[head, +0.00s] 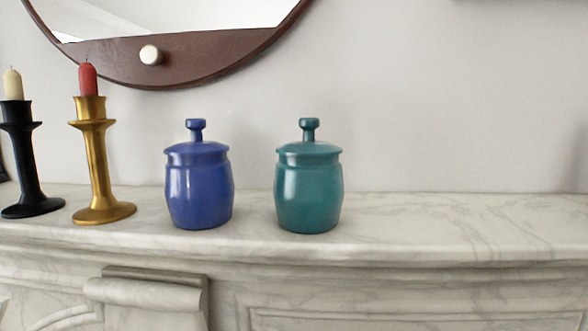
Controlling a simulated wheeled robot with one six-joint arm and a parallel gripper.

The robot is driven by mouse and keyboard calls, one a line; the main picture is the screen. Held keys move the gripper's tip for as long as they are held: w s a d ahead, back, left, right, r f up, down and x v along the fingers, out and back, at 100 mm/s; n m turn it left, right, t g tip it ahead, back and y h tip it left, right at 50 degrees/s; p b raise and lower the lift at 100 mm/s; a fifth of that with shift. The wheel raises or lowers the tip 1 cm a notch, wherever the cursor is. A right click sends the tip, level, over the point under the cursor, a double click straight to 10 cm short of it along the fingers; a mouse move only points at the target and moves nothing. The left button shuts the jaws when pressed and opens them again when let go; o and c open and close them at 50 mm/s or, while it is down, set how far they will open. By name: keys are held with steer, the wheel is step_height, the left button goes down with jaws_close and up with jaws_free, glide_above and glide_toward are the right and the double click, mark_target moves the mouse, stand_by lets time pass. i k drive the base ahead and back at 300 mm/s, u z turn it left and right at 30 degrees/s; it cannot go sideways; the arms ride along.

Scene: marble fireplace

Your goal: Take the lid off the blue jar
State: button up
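The blue jar (199,195) stands upright on the white marble mantel, left of the picture's middle. Its blue lid (196,150) sits on top, with a knob (196,127) sticking up from a short stem. A teal jar (309,196) of the same shape stands to its right, with a gap between them. It has its own teal lid (309,150) on. My gripper is not in the head view.
A gold candlestick (100,165) with a red candle stands left of the blue jar. A black candlestick (24,160) with a cream candle is farther left. A wood-framed round mirror (110,62) hangs above. The marble mantel (450,225) is clear on the right.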

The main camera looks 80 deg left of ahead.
mark_target(197, 146)
steer(key=u, duration=2.45)
